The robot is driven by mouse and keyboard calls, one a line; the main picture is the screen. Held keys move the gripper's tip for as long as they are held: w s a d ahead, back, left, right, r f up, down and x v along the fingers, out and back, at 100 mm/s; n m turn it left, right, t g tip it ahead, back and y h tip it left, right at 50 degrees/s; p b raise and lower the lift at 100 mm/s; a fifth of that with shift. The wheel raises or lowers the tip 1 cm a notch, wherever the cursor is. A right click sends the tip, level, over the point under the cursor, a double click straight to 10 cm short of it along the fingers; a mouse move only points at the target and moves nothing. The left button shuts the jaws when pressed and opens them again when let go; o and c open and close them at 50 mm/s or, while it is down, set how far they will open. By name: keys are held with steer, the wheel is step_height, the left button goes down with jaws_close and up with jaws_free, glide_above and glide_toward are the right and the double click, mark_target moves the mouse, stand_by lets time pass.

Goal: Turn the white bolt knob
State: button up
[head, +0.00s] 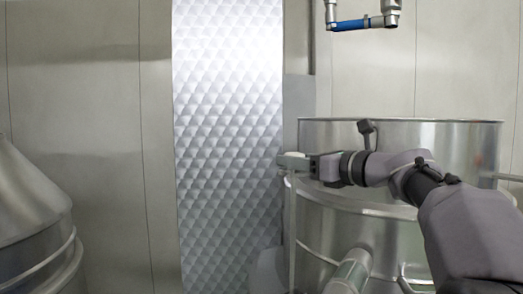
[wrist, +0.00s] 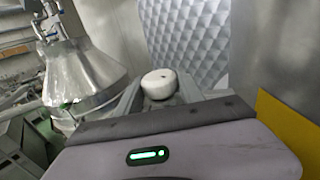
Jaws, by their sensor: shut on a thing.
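The white bolt knob (wrist: 158,84) is a round, pale cap with a small dark mark on top, in the middle of the wrist view. My gripper (wrist: 160,92) has one finger on each side of it and is shut on it. In the head view my gripper (head: 292,161) reaches left in front of the steel vat, its pale tip near the edge of the quilted panel. The knob cannot be told clearly from the fingertips there. What the knob is mounted on is hidden.
A large open steel vat (head: 430,135) with pipes stands behind and below my arm. A quilted metal panel (head: 228,120) covers the wall. A conical steel vessel (head: 30,215) stands at the left. A blue-handled pipe (head: 350,24) hangs above.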

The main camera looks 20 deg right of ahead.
steer(key=shift+f+n+g+y+p, duration=0.1)
steer(key=shift+n+g+y+p, duration=0.65)
steer(key=shift+y+p, duration=0.3)
steer(key=shift+f, duration=0.1)
steer(key=o, duration=1.4)
steer(key=shift+w, duration=0.15)
steer(key=shift+n, duration=0.25)
steer(key=v, duration=0.6)
steer(key=p+v, duration=0.1)
steer(key=v, duration=0.4)
steer(key=p+v, duration=0.1)
steer(key=v, duration=0.5)
steer(key=shift+s+d+f, duration=0.1)
steer(key=shift+s+d, duration=0.15)
steer(key=shift+c, duration=0.4)
